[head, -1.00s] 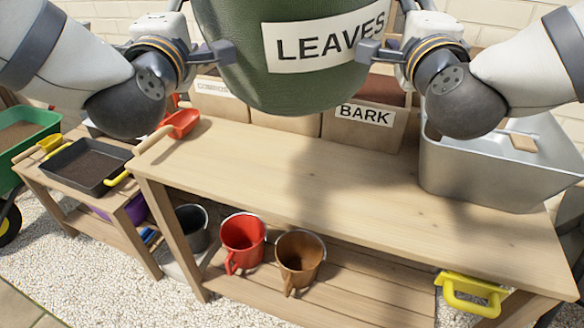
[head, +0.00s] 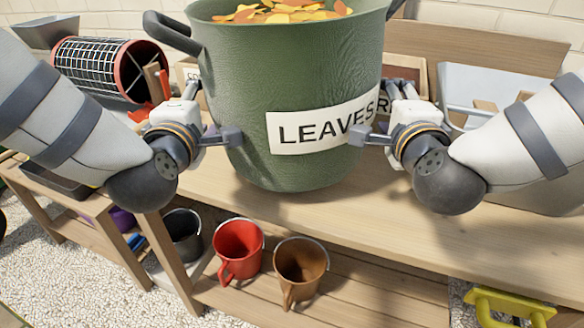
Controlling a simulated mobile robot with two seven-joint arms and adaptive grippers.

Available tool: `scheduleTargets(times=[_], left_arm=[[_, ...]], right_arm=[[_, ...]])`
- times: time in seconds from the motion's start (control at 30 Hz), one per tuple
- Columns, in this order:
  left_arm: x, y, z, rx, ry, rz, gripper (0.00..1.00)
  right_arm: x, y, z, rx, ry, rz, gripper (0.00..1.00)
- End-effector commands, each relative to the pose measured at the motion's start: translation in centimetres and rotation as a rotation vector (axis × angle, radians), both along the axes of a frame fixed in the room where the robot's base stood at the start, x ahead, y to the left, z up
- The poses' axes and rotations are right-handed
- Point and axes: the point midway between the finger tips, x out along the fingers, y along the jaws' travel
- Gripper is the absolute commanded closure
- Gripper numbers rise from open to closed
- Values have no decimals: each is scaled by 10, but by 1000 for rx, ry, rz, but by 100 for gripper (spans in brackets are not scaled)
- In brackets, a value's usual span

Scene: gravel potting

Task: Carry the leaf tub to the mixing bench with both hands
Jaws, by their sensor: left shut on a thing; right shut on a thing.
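The green leaf tub (head: 250,90), labelled LEAVES and filled with orange and yellow leaves (head: 280,10), is upright over the wooden mixing bench (head: 420,232). My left gripper (head: 226,137) is shut on the tub's left side, below its dark handle (head: 172,32). My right gripper (head: 370,137) is shut on its right side, beside the label. The tub's base is at or very near the bench top; I cannot tell whether it touches. The tub hides much of the bench's back.
A metal basin (head: 545,195) stands at the bench's right end, partly behind my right arm. A wire-mesh drum (head: 95,68) is at the back left. Red (head: 238,250) and brown (head: 300,268) buckets stand on the lower shelf. The bench front is clear.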

Motion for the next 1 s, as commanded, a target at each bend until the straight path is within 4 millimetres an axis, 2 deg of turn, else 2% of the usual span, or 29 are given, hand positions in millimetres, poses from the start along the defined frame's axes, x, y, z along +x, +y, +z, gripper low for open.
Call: scheduleTargets(times=[0.03,0.23,0.27,0.33,0.37,0.57,0.67,1.0], left_arm=[[-1,-12,6,-11,-13,-33,50],[-2,7,7,-62,-30,-37,50],[-2,9,6,-67,-31,-38,47],[-3,14,6,-79,-33,-39,31],[-3,15,5,-81,-34,-39,29],[-3,17,4,-83,-33,-36,29],[-3,18,4,-81,-32,-34,29],[-7,18,4,-81,-31,-32,29]], right_arm=[[-3,12,-2,-5,9,38,50],[-4,-7,1,45,-10,42,50],[-4,-10,1,53,-13,41,50],[-5,-14,2,64,-18,42,50],[-5,-16,2,67,-19,41,50],[-4,-18,2,70,-20,37,50],[-4,-19,2,71,-20,35,30],[-4,-19,2,72,-21,32,30]])
